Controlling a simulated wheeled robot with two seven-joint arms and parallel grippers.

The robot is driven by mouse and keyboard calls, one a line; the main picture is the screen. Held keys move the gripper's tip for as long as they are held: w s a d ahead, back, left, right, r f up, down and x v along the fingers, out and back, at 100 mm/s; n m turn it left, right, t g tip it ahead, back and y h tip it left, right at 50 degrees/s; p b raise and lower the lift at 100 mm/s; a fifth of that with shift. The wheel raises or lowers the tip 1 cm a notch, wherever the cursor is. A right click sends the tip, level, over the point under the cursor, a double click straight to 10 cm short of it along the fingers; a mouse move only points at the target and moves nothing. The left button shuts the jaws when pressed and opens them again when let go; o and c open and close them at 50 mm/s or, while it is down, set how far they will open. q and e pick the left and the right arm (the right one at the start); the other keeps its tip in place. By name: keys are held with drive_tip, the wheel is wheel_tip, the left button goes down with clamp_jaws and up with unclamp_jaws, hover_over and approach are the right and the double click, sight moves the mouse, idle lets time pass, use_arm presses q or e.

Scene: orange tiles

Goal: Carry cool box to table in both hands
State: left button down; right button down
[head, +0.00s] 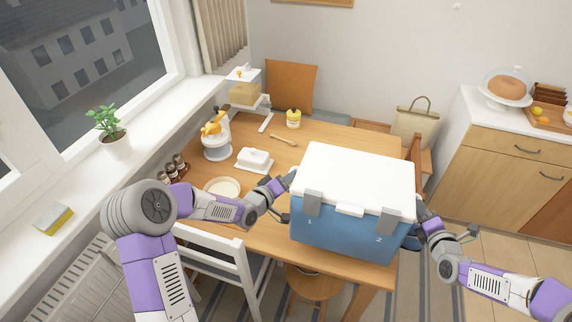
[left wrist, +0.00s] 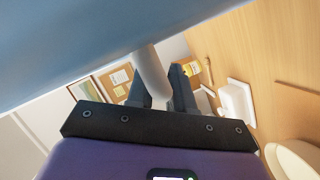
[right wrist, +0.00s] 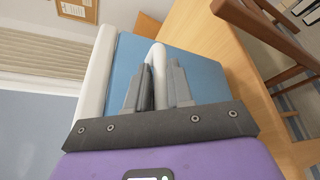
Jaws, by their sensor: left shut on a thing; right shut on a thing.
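The cool box (head: 345,232) is blue with a white lid and grey latches, and it looks level. In the head view it is over the near right part of the wooden table (head: 330,137); I cannot tell whether it touches the top. My left gripper (head: 283,186) is shut on a light handle (left wrist: 150,75) at the box's left side. My right gripper (head: 421,214) is shut on the handle (right wrist: 158,62) at its right side. The box's blue wall also shows in the right wrist view (right wrist: 195,75). The box hides the table beneath it.
A white chair (head: 215,262) and a round stool (head: 311,284) are at the near edge.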

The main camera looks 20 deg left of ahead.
use_arm(q)
drive_tip(key=shift+w+d+r, duration=0.1)
drive_tip(key=shift+w+r, duration=0.05)
drive_tip(key=shift+r, duration=0.1)
use_arm(e)
drive_tip(key=shift+w+a+r, duration=0.1)
drive_tip(key=shift+w+r, duration=0.05)
drive_tip(key=shift+r, duration=0.1)
